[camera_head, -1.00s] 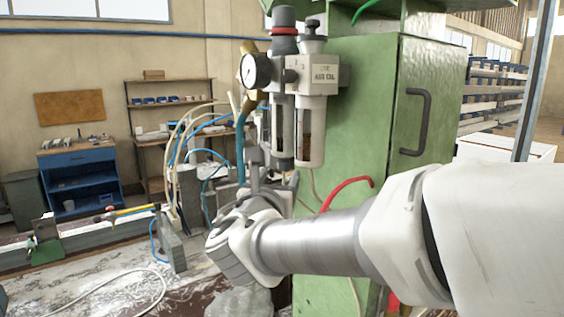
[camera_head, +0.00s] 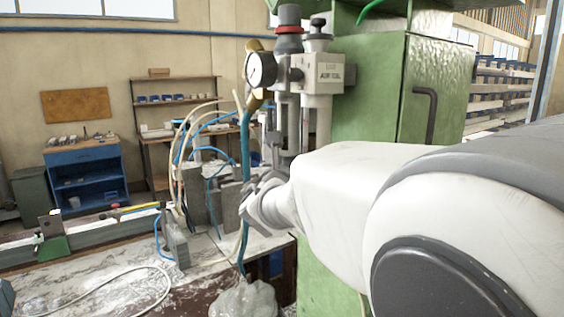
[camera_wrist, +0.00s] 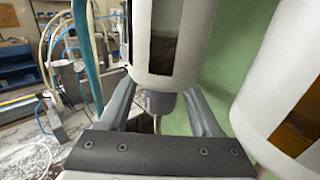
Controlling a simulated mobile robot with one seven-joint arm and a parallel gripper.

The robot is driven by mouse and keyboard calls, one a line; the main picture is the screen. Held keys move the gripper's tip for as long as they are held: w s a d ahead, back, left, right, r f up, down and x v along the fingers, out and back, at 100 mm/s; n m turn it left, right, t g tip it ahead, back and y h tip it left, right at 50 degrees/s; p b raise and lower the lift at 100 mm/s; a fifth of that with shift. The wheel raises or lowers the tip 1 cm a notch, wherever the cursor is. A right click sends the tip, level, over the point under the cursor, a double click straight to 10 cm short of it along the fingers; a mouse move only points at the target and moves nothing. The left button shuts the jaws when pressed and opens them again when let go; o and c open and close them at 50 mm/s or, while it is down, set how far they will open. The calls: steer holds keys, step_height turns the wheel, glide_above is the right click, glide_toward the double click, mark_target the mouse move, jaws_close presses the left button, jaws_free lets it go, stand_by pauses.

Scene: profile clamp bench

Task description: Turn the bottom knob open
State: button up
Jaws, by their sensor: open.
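The air unit on the green cabinet has a red-ringed top knob (camera_head: 289,30), a round gauge (camera_head: 261,68) and two pale bowls with dark windows. In the wrist view the nearer left bowl (camera_wrist: 152,45) hangs down between my fingers. A short grey bottom knob (camera_wrist: 160,103) sits under it. My gripper (camera_wrist: 160,93) is open, one finger on each side of the knob and the bowl's lower end. I cannot tell whether either finger touches. In the head view my arm hides the bowls' lower ends, the bottom knob and my fingertips.
The second bowl (camera_wrist: 290,90) is close on the right in the wrist view. A teal hose (camera_wrist: 84,55) runs just left of my left finger. The green cabinet (camera_head: 370,90) stands behind the unit. A cluttered bench (camera_head: 95,280) lies at lower left.

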jaws_close()
steer(key=shift+r+h+p, duration=0.15)
steer(key=shift+h+p, duration=0.35)
steer(key=shift+p, duration=0.1)
steer(key=shift+s+d+m+g+h+p, duration=0.45)
steer(key=shift+m+g+h+p, duration=0.9)
steer(key=shift+m+g+h, duration=1.2)
steer(key=shift+s+d+m+g+h+p, duration=0.5)
steer(key=shift+m+g+h+p, duration=1.2)
steer(key=shift+m+g, duration=1.45)
steer(key=shift+s+d+m+g+h+p, duration=0.3)
steer(key=shift+s+m+g+h+p, duration=0.55)
steer(key=shift+m+g+h, duration=2.05)
steer(key=shift+w+n+g+y, duration=0.2)
steer(key=shift+n+g+y, duration=0.15)
steer(key=shift+n+g, duration=0.15)
